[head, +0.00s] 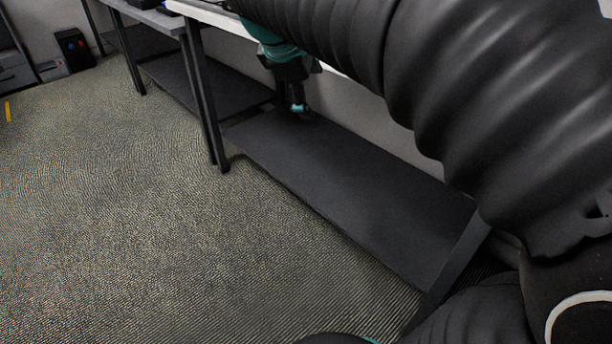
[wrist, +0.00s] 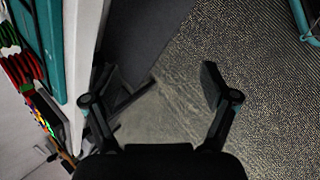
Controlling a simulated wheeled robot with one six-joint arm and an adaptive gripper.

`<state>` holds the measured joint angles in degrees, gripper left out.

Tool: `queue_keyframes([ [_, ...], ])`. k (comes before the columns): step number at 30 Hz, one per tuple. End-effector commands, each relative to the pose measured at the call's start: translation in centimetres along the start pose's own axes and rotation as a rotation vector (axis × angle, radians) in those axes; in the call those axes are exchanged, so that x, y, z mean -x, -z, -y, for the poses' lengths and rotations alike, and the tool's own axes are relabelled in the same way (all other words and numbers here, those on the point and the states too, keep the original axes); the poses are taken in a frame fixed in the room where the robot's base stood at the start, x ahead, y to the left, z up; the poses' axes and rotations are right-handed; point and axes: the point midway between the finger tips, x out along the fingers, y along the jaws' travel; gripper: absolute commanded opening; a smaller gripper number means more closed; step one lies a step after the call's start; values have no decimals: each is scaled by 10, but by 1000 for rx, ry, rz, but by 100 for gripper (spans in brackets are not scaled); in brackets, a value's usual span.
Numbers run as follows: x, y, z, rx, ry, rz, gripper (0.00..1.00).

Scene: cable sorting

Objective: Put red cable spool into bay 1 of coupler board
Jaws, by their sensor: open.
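My gripper (wrist: 158,85) is open and empty in the wrist view, with its fingers spread over the floor. In the head view my gripper (head: 298,105) hangs beside the table, above the dark lower shelf, partly hidden by my arm. I cannot pick out the red cable spool for certain. Red, green and white coils or cables (wrist: 20,62) show at the left edge of the wrist view, cut off by the frame. The coupler board and its bay 1 cannot be made out in either view.
A pale tabletop (head: 218,17) on dark legs (head: 203,95) stands above a dark lower shelf (head: 340,185). A teal strip and white edge (wrist: 48,45) run close to my gripper's left finger. Patterned carpet (head: 110,220) lies open at the left.

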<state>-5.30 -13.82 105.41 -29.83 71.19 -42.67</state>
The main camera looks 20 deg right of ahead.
Motion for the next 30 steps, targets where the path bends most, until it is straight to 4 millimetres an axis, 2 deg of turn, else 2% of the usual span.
queue_keyframes([
  [1, -2, -8, 25, -90, 24, -44, 85],
  [9, -20, -24, 148, -624, 204, -240, 85],
  [12, -28, -26, 184, -796, 271, -281, 85],
  [15, -34, -27, 209, -923, 321, -309, 85],
  [18, -38, -27, 223, -1000, 353, -322, 85],
  [21, -40, -27, 228, -1030, 365, -326, 85],
  [30, -40, -27, 228, -1031, 366, -325, 85],
])
